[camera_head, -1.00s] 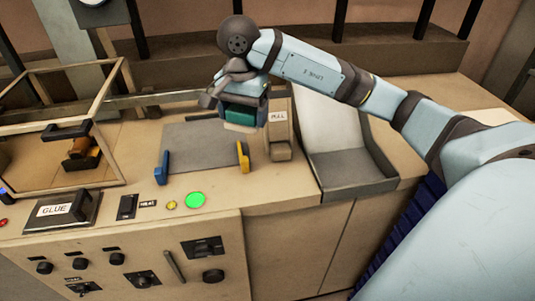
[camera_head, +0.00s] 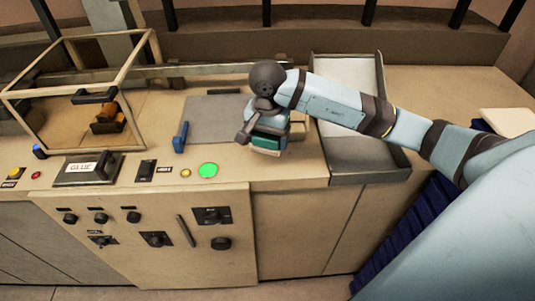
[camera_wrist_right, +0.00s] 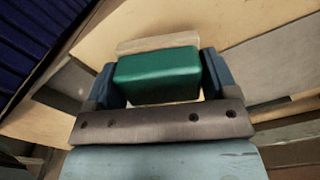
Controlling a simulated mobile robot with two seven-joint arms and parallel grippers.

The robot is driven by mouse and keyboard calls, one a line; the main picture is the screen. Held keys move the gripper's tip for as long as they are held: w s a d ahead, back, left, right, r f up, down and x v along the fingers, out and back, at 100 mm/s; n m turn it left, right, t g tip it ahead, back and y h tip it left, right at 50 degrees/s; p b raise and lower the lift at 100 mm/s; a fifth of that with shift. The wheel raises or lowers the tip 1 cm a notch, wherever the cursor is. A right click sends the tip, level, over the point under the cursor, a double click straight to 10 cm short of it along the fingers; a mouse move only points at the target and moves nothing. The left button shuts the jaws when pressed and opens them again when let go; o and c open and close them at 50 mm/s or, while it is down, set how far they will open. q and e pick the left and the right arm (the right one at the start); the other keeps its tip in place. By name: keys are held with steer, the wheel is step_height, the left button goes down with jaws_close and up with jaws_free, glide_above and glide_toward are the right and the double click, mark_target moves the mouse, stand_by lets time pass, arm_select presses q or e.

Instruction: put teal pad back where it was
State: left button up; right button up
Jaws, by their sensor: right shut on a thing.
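The teal pad (camera_head: 265,141) is a block with a pale strip along its lower edge. My right gripper (camera_head: 268,138) is shut on it above the right part of the machine top. In the right wrist view the teal pad (camera_wrist_right: 157,75) sits between the two blue fingers of my right gripper (camera_wrist_right: 160,78), with the pale strip (camera_wrist_right: 158,42) beyond it. I cannot tell whether the pad touches the surface below. My left gripper is not in view.
A grey plate (camera_head: 212,118) with a blue handle (camera_head: 180,135) lies left of the gripper. A grey tray (camera_head: 368,166) stands to the right. A framed clear box (camera_head: 125,95), a GLUE panel (camera_head: 88,170) and a lit green button (camera_head: 208,170) are further left.

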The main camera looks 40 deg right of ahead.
mark_target(267, 166)
step_height(267, 166, down, 7)
steer(key=shift+p, duration=0.55)
steer(key=shift+f, duration=0.3)
steer(key=o, duration=0.4)
steer(key=shift+b, duration=0.35)
steer(key=o, duration=0.4)
steer(key=shift+c, duration=0.2)
steer(key=shift+r, duration=0.1)
